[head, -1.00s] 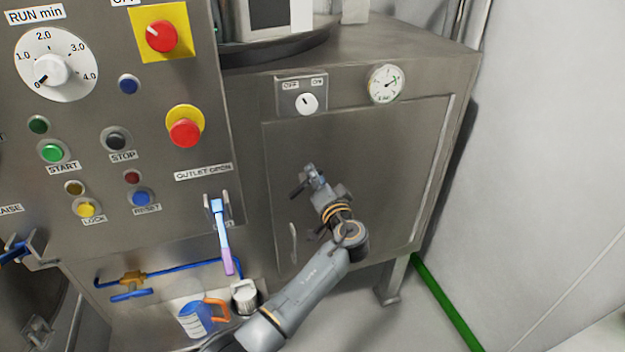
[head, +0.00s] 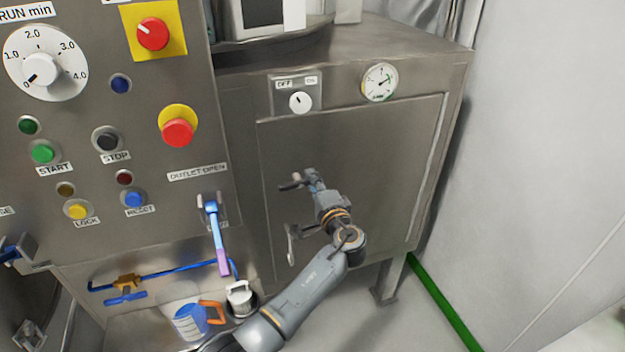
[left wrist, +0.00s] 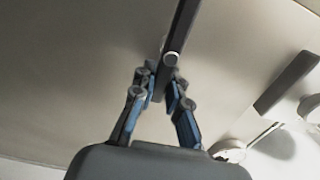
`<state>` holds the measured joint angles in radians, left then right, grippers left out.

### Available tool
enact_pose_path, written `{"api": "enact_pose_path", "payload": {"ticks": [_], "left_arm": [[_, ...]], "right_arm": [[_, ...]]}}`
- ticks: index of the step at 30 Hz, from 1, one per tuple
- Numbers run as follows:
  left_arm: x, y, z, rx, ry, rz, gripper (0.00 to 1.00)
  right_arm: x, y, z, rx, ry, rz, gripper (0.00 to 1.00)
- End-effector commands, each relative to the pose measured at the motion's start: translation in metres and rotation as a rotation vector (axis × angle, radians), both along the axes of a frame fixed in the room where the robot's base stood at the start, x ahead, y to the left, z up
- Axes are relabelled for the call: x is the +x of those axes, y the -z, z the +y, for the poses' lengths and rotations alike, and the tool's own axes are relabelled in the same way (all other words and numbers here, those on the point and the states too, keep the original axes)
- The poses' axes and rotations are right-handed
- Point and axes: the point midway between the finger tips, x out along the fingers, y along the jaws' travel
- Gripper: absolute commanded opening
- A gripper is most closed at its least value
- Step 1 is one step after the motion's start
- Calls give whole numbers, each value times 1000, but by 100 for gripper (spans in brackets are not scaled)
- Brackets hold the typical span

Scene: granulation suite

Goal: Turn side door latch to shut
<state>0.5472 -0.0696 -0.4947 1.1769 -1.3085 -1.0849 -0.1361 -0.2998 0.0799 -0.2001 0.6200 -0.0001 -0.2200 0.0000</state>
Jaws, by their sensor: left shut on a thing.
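The side door (head: 385,150) is a flat grey metal panel on the right part of the machine and looks closed in its frame. Its latch (head: 288,186) is a short dark bar near the door's left edge, lying close to level in the head view. My left gripper (head: 312,178) is at the latch, its fingers partly hidden by the wrist. In the left wrist view, the blue-padded fingers (left wrist: 160,90) are shut on the dark latch bar (left wrist: 183,28). My right gripper is not in view.
A pale handle (head: 292,245) is on the door's left edge below the latch. An OFF/ON switch (head: 300,102) and a gauge (head: 380,82) sit above the door. A blue-and-purple outlet lever (head: 219,240) and a jug (head: 190,322) are to the left. Free floor lies at lower right.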

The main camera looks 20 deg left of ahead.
Motion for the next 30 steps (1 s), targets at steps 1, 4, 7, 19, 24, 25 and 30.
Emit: {"api": "enact_pose_path", "payload": {"ticks": [1, 4, 7, 19, 24, 25, 30], "left_arm": [[0, 0, -1, 6, 2, 3, 0], [0, 0, -1, 14, 2, 8, 0], [0, 0, -1, 17, 2, 10, 0], [0, 1, -1, 17, 2, 11, 38], [0, 1, 0, 16, 1, 11, 38], [0, 1, 0, 15, 1, 10, 38], [-4, 1, -3, 14, 2, 10, 38]], "right_arm": [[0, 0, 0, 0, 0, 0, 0], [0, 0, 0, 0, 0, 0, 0], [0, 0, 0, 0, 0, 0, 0], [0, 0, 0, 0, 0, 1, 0], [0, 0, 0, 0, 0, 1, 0], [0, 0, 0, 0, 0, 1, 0], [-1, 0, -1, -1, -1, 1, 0]]}}
